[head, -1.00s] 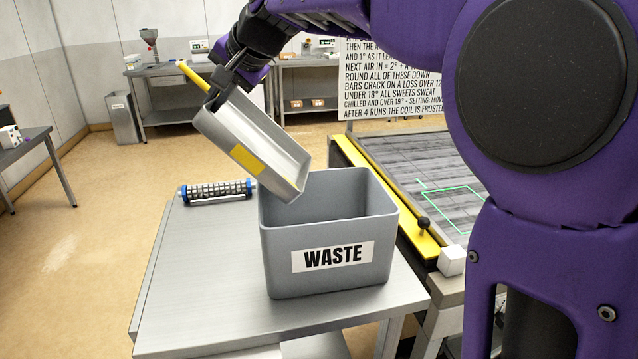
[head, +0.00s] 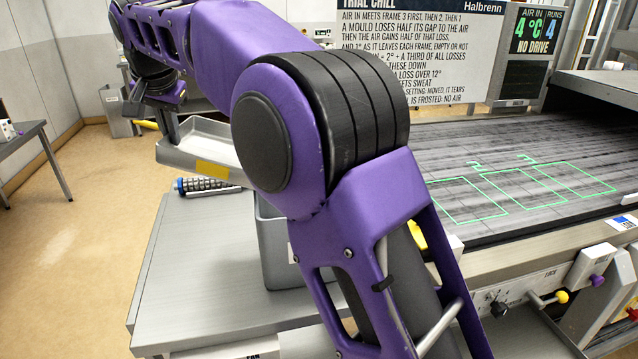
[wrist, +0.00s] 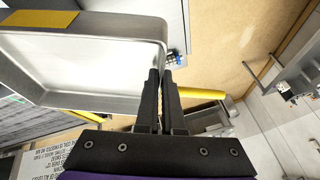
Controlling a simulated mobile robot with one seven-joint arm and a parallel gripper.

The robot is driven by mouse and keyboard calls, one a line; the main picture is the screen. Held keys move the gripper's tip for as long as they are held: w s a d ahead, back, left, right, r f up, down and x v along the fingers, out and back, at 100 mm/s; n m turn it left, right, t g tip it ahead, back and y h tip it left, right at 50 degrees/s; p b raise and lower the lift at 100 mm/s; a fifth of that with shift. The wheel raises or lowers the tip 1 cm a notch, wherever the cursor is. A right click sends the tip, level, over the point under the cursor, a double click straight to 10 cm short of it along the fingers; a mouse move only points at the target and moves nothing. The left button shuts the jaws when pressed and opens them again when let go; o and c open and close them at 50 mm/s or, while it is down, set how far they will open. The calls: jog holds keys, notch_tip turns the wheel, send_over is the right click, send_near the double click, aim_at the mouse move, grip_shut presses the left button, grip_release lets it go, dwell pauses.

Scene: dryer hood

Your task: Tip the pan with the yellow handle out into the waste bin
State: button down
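The pan (head: 208,142) is grey metal with a yellow patch on its side. In the head view it hangs near level, beyond and left of the waste bin (head: 272,245). Its yellow handle (head: 149,125) sticks out to the left and also shows in the wrist view (wrist: 203,93). My gripper (wrist: 160,76) is shut on the pan at its handle end. The visible pan interior (wrist: 85,65) looks bare in the wrist view. My arm covers most of the grey bin, including its label and much of its opening, so its contents are hidden.
The bin stands on a metal table (head: 200,265) with clear space at its left. A blue-ended roller (head: 205,186) lies near the table's far edge. A conveyor bed with green outlines (head: 490,195) is at right. Open floor (head: 70,235) lies left.

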jog(key=a+f+h, duration=0.2)
jog(key=a+f, duration=0.1)
jog(key=f, duration=0.2)
jog(key=shift+w+f+n+h, duration=0.2)
jog(key=shift+n+h, duration=0.1)
jog(key=shift+n, duration=0.1)
jog(key=shift+a, duration=0.1)
dwell(0.4)
